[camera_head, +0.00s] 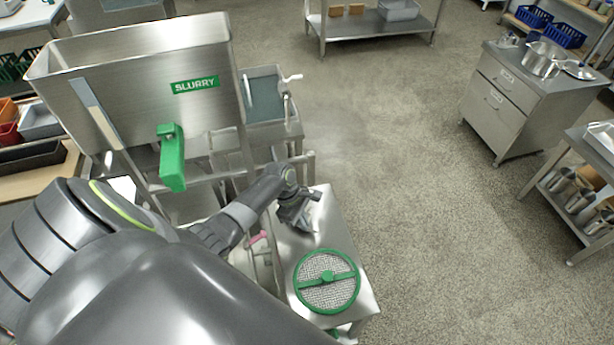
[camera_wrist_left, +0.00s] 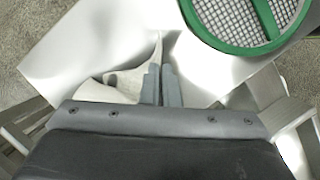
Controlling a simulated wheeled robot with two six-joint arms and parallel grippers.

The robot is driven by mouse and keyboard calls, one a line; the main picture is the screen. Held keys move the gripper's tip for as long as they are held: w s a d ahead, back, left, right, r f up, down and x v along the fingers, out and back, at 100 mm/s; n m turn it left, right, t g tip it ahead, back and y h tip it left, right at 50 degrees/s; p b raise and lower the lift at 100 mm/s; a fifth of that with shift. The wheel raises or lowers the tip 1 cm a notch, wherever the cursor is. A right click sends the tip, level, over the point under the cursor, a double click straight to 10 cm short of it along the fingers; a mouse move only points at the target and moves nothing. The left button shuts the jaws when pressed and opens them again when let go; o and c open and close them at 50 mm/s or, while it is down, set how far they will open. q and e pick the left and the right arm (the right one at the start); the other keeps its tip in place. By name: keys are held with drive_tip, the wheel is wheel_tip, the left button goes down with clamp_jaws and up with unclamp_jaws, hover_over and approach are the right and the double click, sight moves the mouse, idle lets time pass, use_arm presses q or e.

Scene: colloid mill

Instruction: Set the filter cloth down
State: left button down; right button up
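My left gripper (camera_head: 309,206) is over the far part of a small steel table (camera_head: 325,225). In the left wrist view its two fingers (camera_wrist_left: 160,76) are nearly together on a thin fold of the pale filter cloth (camera_wrist_left: 126,82). The cloth spreads to the left of the fingers, close over the bright table top; I cannot tell whether it touches the top. In the head view the gripper mostly hides the cloth. A round green-rimmed mesh screen (camera_head: 327,298) lies on the table's near end, apart from the gripper. My right gripper is not in view.
A steel hopper marked SLURRY (camera_head: 150,80) with a green handle (camera_head: 172,157) stands on the left. A pink item (camera_head: 258,237) shows beside the table. Open floor (camera_head: 430,230) lies right of it. A steel cabinet with pots (camera_head: 500,110) stands farther right.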

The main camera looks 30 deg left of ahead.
use_arm(q)
drive_tip(key=shift+s+d+f, duration=0.4)
drive_tip(key=shift+s+f, duration=0.2)
drive_tip(key=shift+s, duration=0.05)
drive_tip(key=shift+s+d+f, duration=0.4)
drive_tip(key=shift+s+f, duration=0.2)
drive_tip(key=shift+s, duration=0.05)
drive_tip(key=c, duration=2.1)
unclamp_jaws()
drive_tip(key=o, duration=0.9)
drive_tip(key=shift+s+d+r+p, duration=0.1)
drive_tip(key=shift+r+p, duration=0.1)
drive_tip(key=shift+r, duration=0.2)
drive_tip(key=shift+s+r+p, duration=0.1)
drive_tip(key=shift+r+p, duration=0.05)
drive_tip(key=shift+r, duration=0.2)
drive_tip(key=s+d+r, duration=0.2)
drive_tip(key=s+r, duration=0.1)
drive_tip(key=r, duration=0.5)
drive_tip(key=shift+r, duration=0.25)
